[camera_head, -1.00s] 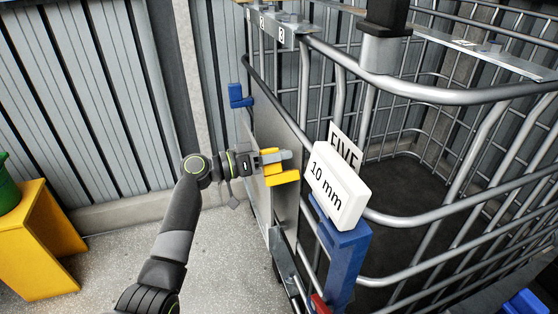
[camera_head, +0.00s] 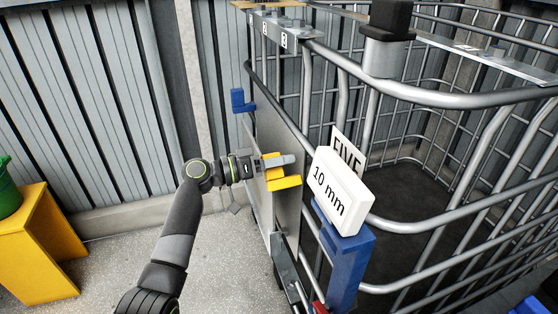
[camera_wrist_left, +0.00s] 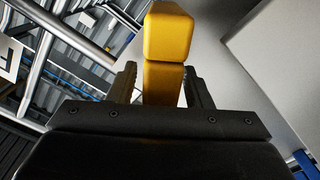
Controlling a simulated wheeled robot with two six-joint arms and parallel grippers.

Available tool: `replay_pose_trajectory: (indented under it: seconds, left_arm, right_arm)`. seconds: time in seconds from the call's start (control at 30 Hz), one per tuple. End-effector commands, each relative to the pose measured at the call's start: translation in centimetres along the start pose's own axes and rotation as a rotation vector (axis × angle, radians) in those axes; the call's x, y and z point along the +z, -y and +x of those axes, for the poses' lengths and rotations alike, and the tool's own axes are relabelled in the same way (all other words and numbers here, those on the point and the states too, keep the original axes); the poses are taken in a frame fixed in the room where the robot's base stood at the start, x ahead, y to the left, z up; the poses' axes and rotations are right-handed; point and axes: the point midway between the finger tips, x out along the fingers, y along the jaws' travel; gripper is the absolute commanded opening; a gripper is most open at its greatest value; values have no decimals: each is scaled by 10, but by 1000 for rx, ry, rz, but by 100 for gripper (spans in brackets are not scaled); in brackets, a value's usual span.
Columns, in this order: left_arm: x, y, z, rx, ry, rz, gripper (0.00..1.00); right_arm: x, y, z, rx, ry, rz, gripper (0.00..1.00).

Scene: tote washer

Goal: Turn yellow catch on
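The yellow catch (camera_head: 284,183) sits on the grey panel at the near left side of the wire cage. My left gripper (camera_head: 280,162) is at the catch, reaching in from the left. In the left wrist view the yellow catch (camera_wrist_left: 168,38) stands between the two dark fingers (camera_wrist_left: 160,85), with narrow gaps beside it, so the fingers look open around it. The catch's lower part is partly hidden behind the gripper body. My right gripper is not in view.
A blue catch (camera_head: 240,101) is on the panel's far side. A white "10 mm" block (camera_head: 338,192) sits above a blue bracket (camera_head: 347,262) close right of the gripper. Cage bars fill the right. A yellow stand (camera_head: 38,245) is at left; floor between is clear.

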Motion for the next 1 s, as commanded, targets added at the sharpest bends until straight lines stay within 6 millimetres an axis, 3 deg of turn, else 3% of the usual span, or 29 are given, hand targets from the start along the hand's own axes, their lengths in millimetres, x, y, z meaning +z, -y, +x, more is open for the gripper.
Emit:
replay_pose_trajectory:
  seconds: [0.2,0.33,0.8,1.0]
  left_arm:
    - [0,0,-2,0,-1,1,45]
    - [1,1,-15,-2,0,0,45]
    - [2,2,-126,-6,2,2,45]
    - [1,2,-159,-3,2,1,45]
  right_arm:
    - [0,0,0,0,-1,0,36]
    - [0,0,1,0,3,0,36]
    - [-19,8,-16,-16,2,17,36]
    - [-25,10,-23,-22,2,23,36]
